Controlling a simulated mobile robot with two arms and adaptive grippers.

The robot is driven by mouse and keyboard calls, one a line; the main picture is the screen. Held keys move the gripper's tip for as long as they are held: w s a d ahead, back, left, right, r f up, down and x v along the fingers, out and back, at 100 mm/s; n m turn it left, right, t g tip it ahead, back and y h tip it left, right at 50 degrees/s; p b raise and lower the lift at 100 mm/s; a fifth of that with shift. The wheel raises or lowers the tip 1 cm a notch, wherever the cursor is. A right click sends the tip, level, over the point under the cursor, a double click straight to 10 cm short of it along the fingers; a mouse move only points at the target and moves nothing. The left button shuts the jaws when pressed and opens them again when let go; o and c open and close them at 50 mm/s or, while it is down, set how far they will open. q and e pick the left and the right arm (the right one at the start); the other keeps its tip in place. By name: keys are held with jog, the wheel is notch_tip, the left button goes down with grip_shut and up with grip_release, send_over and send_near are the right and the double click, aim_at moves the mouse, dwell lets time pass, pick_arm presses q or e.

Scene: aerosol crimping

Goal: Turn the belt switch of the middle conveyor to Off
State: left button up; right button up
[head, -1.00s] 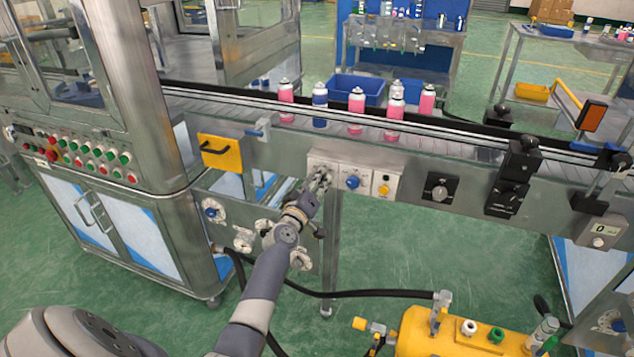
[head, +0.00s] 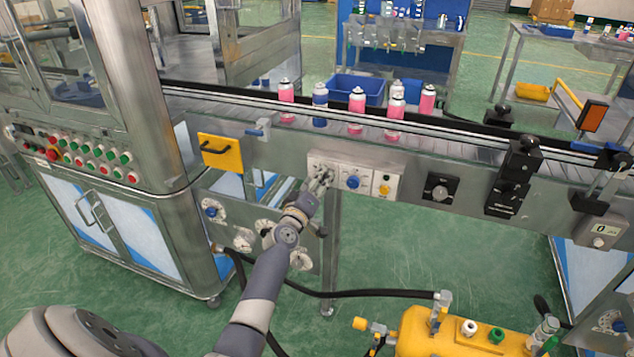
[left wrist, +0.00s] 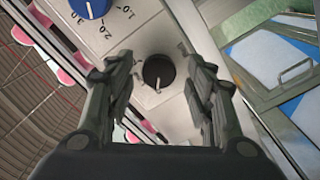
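The belt switch is a round black knob (left wrist: 158,72) on a light panel in the left wrist view. A pale pointer mark shows on its lower part in that picture. My left gripper (left wrist: 160,98) is open, with one finger on each side of the knob. Visible gaps separate both fingers from it. In the head view my left gripper (head: 320,181) is at the left end of the light control panel (head: 335,168) on the conveyor's (head: 270,155) front, and it hides the knob there. My right gripper is not in view.
A blue dial (head: 353,182) and a yellow button (head: 384,190) sit right of the gripper. A yellow handle plate (head: 221,153) is to the left. Pink and blue cans (head: 356,105) stand on the belt above. A yellow tank (head: 450,335) and black hose lie below.

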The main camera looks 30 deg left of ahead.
pick_arm(q)
jog(key=v, duration=1.2)
jog(key=shift+r, duration=0.1)
dwell(0.4)
